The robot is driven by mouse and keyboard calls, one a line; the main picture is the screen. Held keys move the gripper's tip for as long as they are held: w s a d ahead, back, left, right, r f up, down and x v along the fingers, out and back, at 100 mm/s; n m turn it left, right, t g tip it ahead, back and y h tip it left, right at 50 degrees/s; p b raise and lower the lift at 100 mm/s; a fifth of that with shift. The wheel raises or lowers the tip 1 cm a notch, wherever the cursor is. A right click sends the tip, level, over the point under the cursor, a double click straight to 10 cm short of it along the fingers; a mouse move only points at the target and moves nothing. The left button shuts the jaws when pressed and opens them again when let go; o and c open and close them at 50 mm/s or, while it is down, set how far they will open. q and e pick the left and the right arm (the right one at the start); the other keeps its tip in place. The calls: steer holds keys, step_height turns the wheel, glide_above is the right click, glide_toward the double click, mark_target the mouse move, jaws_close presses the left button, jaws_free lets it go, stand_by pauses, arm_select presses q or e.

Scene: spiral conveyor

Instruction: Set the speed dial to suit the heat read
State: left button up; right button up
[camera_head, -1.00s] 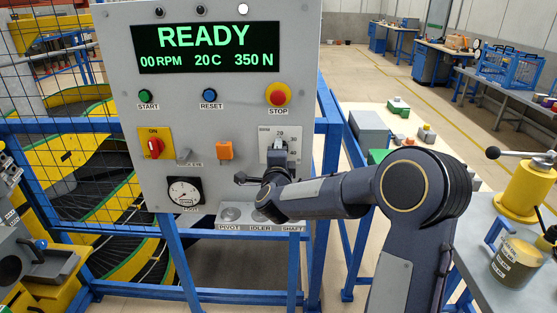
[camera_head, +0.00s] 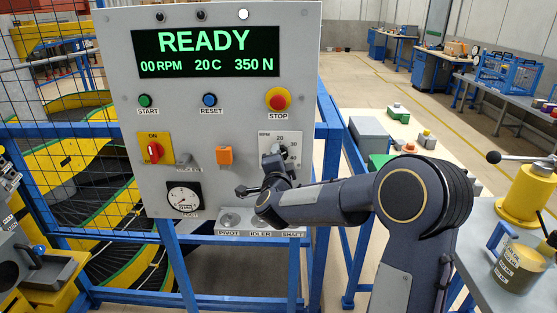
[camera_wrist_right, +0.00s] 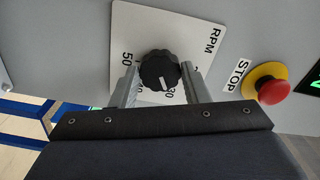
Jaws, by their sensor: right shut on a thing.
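The speed dial, a black round knob (camera_wrist_right: 160,72) on a white RPM plate (camera_wrist_right: 205,35), is on the panel. It also shows small in the head view on its plate (camera_head: 289,139). My right gripper (camera_wrist_right: 160,80) has a finger on each side of the knob and is shut on it. The knob's white mark points down in the wrist view, near the 30, whose digits are partly hidden. The panel display (camera_head: 207,51) reads READY, 00 RPM, 20 C and 350 N. My left gripper is out of view.
A red STOP button (camera_head: 278,98) sits just above the dial plate. Green START (camera_head: 145,101) and blue RESET (camera_head: 209,100) buttons, a red ON switch (camera_head: 154,149), an orange block (camera_head: 224,155) and a round gauge (camera_head: 183,197) are further left. A ledge labelled PIVOT, IDLER, SHAFT lies below.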

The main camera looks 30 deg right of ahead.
steer(key=o, duration=1)
steer(key=shift+c, duration=0.2)
steer(key=b+v, duration=0.1)
steer(key=v, duration=0.6)
steer(key=shift+s+a, duration=0.3)
steer(key=s+a+n+g+y+p, duration=0.2)
steer(key=s+a+n+y, duration=0.8)
steer(key=s+n+y, duration=0.2)
steer(key=s+a+f+n+g, duration=0.1)
steer(key=s+f+n+g, duration=0.2)
steer(key=s, duration=0.6)
steer(key=s+a+f+n+g+y+p, duration=0.1)
steer(key=s+f+n+g, duration=0.3)
steer(key=s, duration=0.5)
steer(key=shift+s+f+g, duration=0.35)
steer(key=shift+f+g, duration=0.05)
steer(key=shift+f, duration=0.25)
